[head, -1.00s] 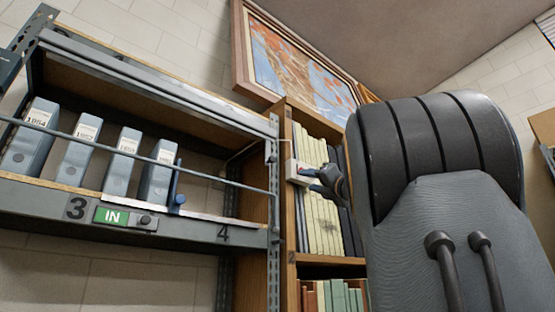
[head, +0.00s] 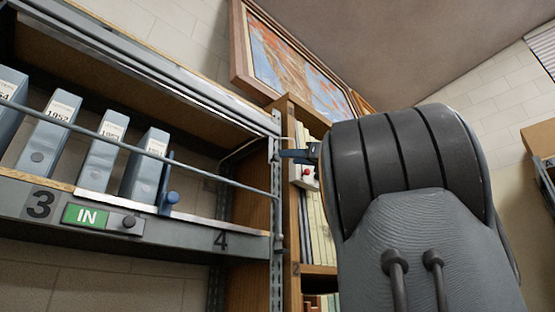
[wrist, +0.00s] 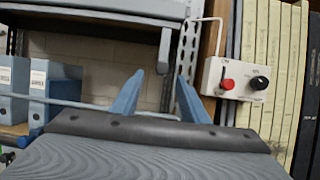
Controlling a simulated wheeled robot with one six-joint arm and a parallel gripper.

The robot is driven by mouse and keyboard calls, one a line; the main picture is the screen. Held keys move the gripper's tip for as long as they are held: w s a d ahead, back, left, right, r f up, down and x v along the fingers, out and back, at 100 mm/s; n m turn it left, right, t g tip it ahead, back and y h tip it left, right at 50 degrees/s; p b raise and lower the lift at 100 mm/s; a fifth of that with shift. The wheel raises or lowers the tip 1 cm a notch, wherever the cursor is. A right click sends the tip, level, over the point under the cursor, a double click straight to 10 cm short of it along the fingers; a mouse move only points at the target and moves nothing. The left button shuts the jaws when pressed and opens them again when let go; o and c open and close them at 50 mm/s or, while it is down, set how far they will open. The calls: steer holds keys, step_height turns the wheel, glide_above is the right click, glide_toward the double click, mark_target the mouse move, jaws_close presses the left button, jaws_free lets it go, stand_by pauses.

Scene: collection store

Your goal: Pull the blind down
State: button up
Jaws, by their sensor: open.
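A long grey rail (head: 150,62) runs along the top of the shelf opening; it looks like the raised blind's lower edge, but I cannot tell for sure. It also shows in the wrist view, across the top (wrist: 100,14), with a short grey piece (wrist: 165,50) hanging at its right end. The opening below is uncovered. My gripper (wrist: 160,82) is open and empty, its two blue fingers apart below that hanging piece. In the head view my gripper (head: 292,155) is at the right upright of the shelf, partly hidden by my arm.
Grey-blue boxes (head: 100,150) stand behind a thin front rod (head: 150,152). A white control box (wrist: 238,78) with a red switch and black knob is right of the upright. Yellow books (wrist: 275,60) stand behind it. A framed picture (head: 290,62) hangs above.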

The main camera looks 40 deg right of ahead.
mark_target(278, 157)
steer(key=shift+d+p+x, duration=0.15)
steer(key=shift+p+x, duration=0.85)
steer(key=shift+x, duration=0.65)
steer(key=shift+d+p+x, duration=0.1)
steer(key=shift+p+x, duration=0.85)
steer(key=shift+x, duration=0.65)
jaws_close()
